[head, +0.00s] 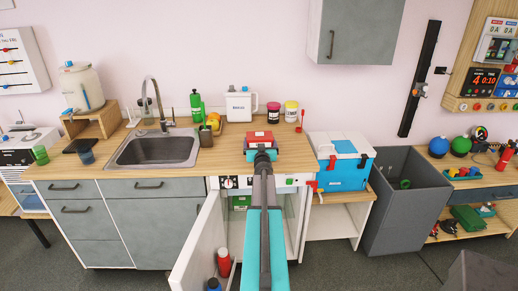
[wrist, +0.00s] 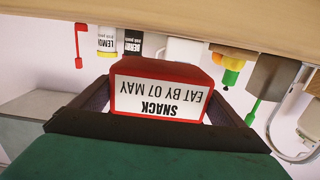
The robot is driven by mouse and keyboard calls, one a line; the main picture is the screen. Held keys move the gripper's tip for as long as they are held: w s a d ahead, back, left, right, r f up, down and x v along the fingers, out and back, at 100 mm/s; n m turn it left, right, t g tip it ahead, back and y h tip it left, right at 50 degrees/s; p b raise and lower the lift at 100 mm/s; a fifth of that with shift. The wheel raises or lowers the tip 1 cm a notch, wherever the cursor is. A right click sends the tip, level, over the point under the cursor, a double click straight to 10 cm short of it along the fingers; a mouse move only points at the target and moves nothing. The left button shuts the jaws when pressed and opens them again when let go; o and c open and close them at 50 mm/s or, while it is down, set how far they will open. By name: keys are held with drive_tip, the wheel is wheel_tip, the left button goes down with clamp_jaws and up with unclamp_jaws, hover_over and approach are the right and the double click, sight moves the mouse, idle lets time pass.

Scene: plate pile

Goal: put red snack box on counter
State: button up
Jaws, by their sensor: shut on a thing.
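The red snack box (head: 260,136) is over the wooden counter (head: 225,158) near its front edge, between the sink and the cooler. My gripper (head: 262,152) is shut on it from the front. In the wrist view, which is upside down, the box (wrist: 160,72) sits between my two dark fingers, its white label reading "SNACK EAT BY 07 MAY". I cannot tell whether the box touches the counter.
Below, a cabinet door (head: 202,245) hangs open. A blue cooler (head: 341,165) stands at right.

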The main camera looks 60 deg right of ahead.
drive_tip(key=shift+w+d, duration=0.3)
drive_tip(key=shift+d, duration=0.05)
drive_tip(key=shift+f, duration=1.8)
drive_tip(key=shift+f, duration=0.15)
drive_tip(key=o, duration=1.2)
drive_tip(key=shift+c, duration=0.2)
drive_tip(key=shift+r, duration=0.2)
drive_tip(key=shift+b+v, duration=1.1)
drive_tip(key=shift+v, duration=4.95)
drive_tip(key=shift+f, duration=0.1)
